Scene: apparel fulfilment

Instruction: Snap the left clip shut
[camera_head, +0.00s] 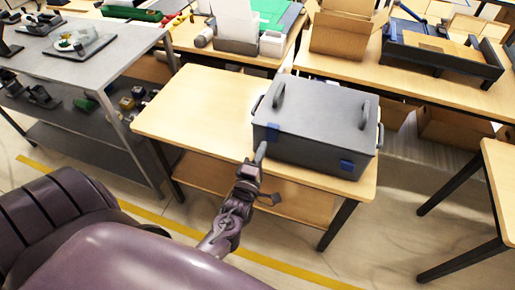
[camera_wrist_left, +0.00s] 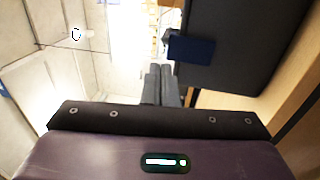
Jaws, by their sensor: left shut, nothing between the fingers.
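A dark grey lidded box (camera_head: 310,150) stands on the wooden table. Two blue clips are on its front side: the left clip (camera_head: 273,131) near the front left corner and the right clip (camera_head: 347,165) near the right end. My left gripper (camera_head: 261,152) is at the box's front, just below and left of the left clip. In the left wrist view its fingers (camera_wrist_left: 160,84) are together with nothing between them. The left clip (camera_wrist_left: 191,48) shows there to the right of the fingertips, apart from them in the picture. Whether the fingers touch the box is unclear. My right gripper is not in view.
The box's lid carries two upright grey handles. The wooden table (camera_head: 190,110) is clear to the left of the box. A grey shelf cart (camera_head: 95,60) stands at the left. An open cardboard box (camera_head: 345,32) and a dark tray (camera_head: 440,60) sit on the table behind.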

